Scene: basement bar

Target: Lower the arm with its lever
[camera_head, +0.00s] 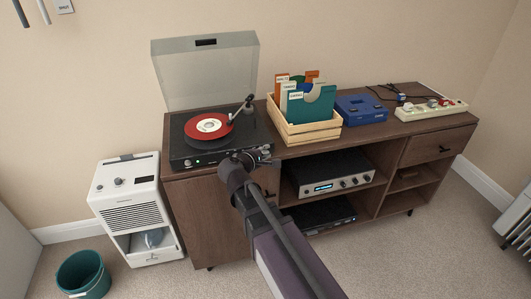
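The black turntable (178,150) stands on the left end of the wooden sideboard, its lid raised. A red record (190,130) with a white label lies on the platter. The tonearm (240,110) reaches from its pivot at the right rear, and its head end is over the record's right part. I cannot tell whether the needle touches the record. The lever is too small to make out. My gripper (246,155) is at the turntable's front right corner, seen from behind. My own wrist hides most of the fingers and that corner.
The tinted lid (205,75) stands up behind. Right of the turntable is a wooden crate (305,132) of record sleeves, then a blue box (361,109) and a power strip (430,110) with plugs. A silver amplifier (332,182) sits on the shelf below. A white dehumidifier (128,185) and teal bin (82,275) stand left.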

